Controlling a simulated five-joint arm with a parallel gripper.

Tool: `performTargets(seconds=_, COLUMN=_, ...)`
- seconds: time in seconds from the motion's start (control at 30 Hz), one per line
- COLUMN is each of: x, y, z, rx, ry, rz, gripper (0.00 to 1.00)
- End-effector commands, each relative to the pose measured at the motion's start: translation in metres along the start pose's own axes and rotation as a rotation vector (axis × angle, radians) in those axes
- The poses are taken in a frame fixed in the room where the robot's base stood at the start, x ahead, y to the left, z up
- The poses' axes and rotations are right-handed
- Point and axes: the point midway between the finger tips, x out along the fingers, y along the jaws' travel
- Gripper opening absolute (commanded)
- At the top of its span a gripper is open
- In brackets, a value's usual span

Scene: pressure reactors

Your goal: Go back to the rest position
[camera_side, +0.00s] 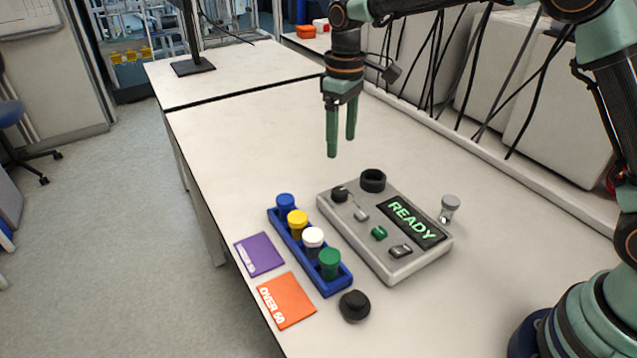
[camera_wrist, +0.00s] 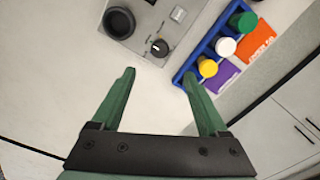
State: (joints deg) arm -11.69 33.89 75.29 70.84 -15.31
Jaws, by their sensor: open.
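My gripper (camera_side: 341,153) hangs above the table behind the reactor unit, its green fingers apart and pointing down with nothing between them. In the wrist view my gripper (camera_wrist: 160,78) is also open and empty over bare table. The grey reactor unit (camera_side: 395,270) has a green "READY" display (camera_side: 415,222), a black knob (camera_side: 339,193), a dark round opening (camera_side: 373,180) and a green button (camera_side: 379,233). The knob (camera_wrist: 159,48) and opening (camera_wrist: 118,23) also show in the wrist view. My gripper is clear of all of them.
A blue rack (camera_side: 336,286) holds several vials with blue, yellow, white and green caps. Purple (camera_side: 259,254) and orange (camera_side: 286,300) cards lie beside it. A black cap (camera_side: 354,305) and a grey-capped vial (camera_side: 449,208) stand on the table (camera_side: 250,140). Cables hang at the back.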

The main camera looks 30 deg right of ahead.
Motion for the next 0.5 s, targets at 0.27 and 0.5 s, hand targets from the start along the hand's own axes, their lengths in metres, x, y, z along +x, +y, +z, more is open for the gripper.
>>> performTargets(seconds=0.27, x=-0.001, y=0.0, z=0.0, rx=0.0, ry=0.001, rz=0.0, gripper=0.77)
performTargets(seconds=0.5, x=-0.027, y=0.005, z=0.018, rx=0.046, ry=0.05, rz=0.014, gripper=0.77)
